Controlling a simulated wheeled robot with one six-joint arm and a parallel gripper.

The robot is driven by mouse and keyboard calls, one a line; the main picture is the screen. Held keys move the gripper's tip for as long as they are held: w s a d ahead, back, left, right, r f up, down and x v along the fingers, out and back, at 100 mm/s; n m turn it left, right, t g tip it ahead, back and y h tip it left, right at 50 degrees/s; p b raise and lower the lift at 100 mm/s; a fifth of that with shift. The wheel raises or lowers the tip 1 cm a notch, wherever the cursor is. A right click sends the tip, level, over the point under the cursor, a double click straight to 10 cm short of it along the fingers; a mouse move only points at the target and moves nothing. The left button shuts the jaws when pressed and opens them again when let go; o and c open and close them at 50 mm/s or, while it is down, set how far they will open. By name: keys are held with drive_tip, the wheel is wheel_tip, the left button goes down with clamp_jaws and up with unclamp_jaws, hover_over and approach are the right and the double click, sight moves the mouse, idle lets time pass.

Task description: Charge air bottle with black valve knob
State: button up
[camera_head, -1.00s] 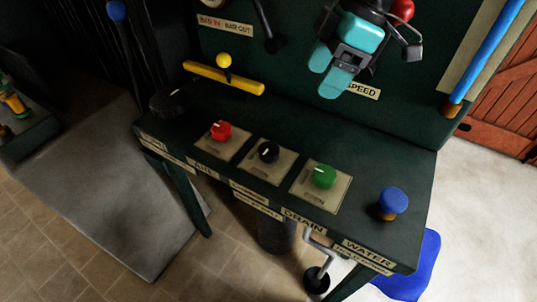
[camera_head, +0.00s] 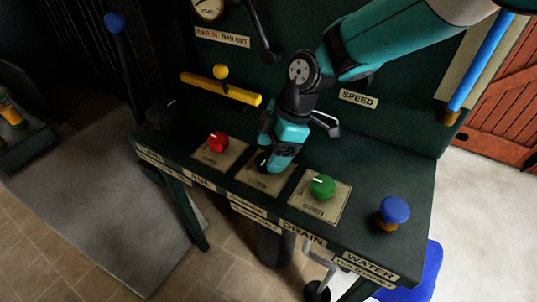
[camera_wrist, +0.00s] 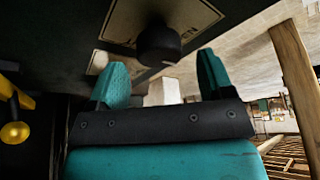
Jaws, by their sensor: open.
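The black valve knob (camera_head: 262,161) sits on a cream plate on the sloped green panel, between a red knob and a green knob. My gripper (camera_head: 275,152) is over it and partly hides it. In the wrist view the black knob (camera_wrist: 158,45) appears just beyond the open fingertips, roughly centred between them. My gripper (camera_wrist: 161,72) holds nothing, and I cannot tell whether a finger touches the knob. I cannot make out an air bottle for certain.
The red knob (camera_head: 217,142) is close on the left and the green knob (camera_head: 322,187) close on the right. A blue knob (camera_head: 394,211) stands at the right end. A yellow bar lever (camera_head: 222,88) and a gauge (camera_head: 208,8) are behind.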

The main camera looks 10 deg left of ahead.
drive_tip(key=shift+x, duration=1.1)
drive_tip(key=c, duration=0.9)
